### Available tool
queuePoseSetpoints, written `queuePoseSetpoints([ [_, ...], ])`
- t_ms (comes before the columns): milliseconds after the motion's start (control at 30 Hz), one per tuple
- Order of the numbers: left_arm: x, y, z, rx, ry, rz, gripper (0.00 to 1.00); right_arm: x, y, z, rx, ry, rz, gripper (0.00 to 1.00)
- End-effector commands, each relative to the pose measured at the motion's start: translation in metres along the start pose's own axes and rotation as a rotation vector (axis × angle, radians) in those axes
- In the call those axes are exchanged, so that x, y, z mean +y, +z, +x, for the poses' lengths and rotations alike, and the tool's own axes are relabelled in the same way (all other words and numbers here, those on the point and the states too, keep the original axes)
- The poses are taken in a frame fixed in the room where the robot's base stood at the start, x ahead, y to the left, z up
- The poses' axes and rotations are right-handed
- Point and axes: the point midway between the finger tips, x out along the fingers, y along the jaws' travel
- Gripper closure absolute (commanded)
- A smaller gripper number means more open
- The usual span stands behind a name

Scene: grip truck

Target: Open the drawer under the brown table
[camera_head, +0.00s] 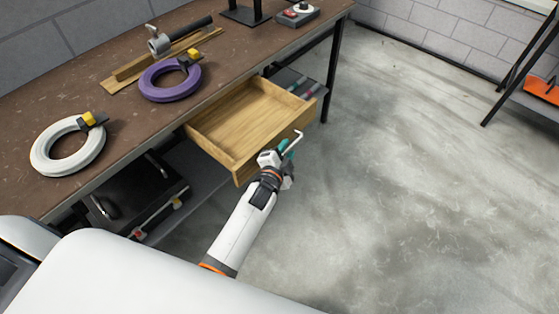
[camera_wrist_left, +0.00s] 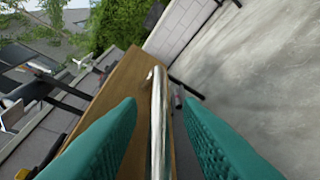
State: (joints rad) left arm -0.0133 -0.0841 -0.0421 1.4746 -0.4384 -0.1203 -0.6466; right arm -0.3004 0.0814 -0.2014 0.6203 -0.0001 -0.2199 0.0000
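The wooden drawer (camera_head: 243,126) under the brown table (camera_head: 58,102) is pulled well out, and its inside looks empty. Its silver bar handle (camera_head: 296,141) is on the front panel. My left gripper (camera_head: 287,148) is at the drawer's front, by the handle. In the left wrist view the handle (camera_wrist_left: 158,120) lies between the two teal fingers of my left gripper (camera_wrist_left: 160,104), with a gap on each side, and the drawer front (camera_wrist_left: 121,85) is behind it. The fingers are open. My right gripper is not in view.
On the tabletop are a white coil (camera_head: 45,154), a purple coil (camera_head: 152,87) and a hammer-like tool (camera_head: 180,35) near wood strips. A lower shelf holds a black case (camera_head: 125,192). The concrete floor (camera_head: 410,180) right of the drawer is clear.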

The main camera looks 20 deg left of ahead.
Motion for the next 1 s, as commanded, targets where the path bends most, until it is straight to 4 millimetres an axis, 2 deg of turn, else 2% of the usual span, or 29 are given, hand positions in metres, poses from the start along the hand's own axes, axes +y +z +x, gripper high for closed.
queuePoseSetpoints([
  [300,-0.001,-0.001,-0.065,0.002,-0.002,0.0,0.67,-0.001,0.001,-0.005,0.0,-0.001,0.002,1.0],
  [500,-0.001,-0.001,-0.098,0.001,-0.002,0.0,0.67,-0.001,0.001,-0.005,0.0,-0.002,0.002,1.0],
  [700,0.0,-0.001,-0.111,0.001,-0.001,0.0,0.67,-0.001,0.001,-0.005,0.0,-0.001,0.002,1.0],
  [1000,0.0,-0.001,-0.111,0.001,0.0,0.0,0.67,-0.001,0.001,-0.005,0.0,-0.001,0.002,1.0],
])
